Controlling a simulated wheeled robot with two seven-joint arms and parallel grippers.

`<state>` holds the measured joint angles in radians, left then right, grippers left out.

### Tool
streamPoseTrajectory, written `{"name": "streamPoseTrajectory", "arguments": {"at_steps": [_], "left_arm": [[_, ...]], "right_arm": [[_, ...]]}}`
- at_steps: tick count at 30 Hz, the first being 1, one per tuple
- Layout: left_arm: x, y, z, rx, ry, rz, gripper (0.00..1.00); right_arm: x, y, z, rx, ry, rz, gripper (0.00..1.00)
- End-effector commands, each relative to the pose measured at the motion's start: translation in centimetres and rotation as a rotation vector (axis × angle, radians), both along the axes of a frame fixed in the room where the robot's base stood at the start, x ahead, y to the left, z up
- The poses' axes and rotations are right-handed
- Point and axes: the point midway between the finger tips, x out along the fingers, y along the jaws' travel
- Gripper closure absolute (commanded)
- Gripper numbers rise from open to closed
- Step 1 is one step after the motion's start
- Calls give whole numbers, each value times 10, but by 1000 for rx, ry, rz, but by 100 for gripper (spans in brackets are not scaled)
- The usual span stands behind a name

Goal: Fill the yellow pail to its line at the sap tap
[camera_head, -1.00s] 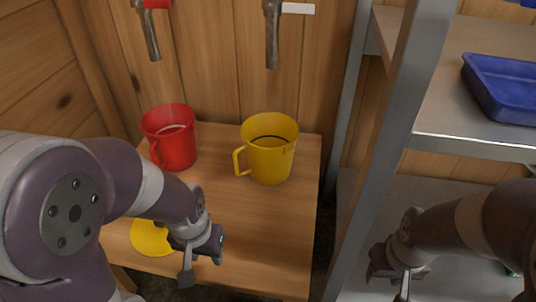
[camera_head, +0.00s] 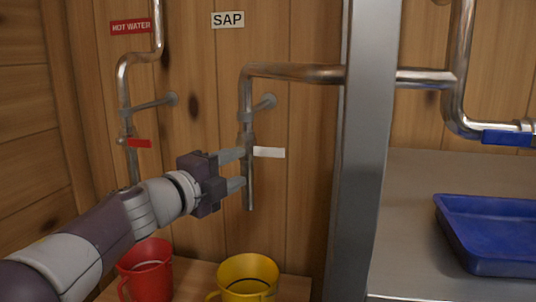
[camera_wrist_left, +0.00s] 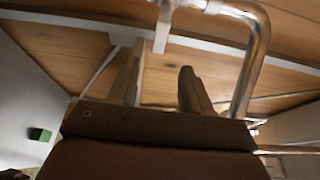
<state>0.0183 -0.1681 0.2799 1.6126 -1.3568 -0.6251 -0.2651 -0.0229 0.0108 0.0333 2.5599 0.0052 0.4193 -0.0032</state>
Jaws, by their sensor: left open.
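The yellow pail (camera_head: 226,270) stands on the wooden bench below the sap tap (camera_head: 249,190), its lower part cut off by the frame. A dark line shows inside it; I cannot tell how full it is. The tap has a white lever (camera_head: 269,152) pointing right. My left gripper (camera_head: 243,169) is open at the height of the tap, its fingers pointing right beside the pipe. In the left wrist view, the white lever (camera_wrist_left: 162,32) shows beyond the open fingers (camera_wrist_left: 163,68), apparently not gripped. My right gripper is out of view.
A red pail (camera_head: 147,270) stands left of the yellow one, below the hot water tap with its red lever (camera_head: 139,143). A SAP label (camera_head: 228,19) is on the wall. A metal shelf post (camera_head: 362,150) and blue tray (camera_head: 490,230) are right.

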Motion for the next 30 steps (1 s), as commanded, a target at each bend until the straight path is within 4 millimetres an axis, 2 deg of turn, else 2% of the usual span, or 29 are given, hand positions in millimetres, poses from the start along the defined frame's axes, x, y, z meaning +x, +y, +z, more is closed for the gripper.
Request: {"name": "streamPoseTrajectory", "arguments": {"at_steps": [4, 12, 16, 21, 29, 30], "left_arm": [[19, -15, -1, 2, -1, -5, 51], [74, -50, 2, 0, 0, -2, 51], [91, -61, 2, -1, 0, -1, 51], [101, -68, 1, -1, 0, 1, 51], [103, -69, 0, -2, 0, 1, 51], [103, -69, 0, -2, 0, 1, 58]], "right_arm": [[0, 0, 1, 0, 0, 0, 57], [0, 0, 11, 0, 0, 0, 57], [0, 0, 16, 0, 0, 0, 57], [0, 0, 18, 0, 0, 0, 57], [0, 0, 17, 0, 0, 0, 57], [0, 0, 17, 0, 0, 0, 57]]}}
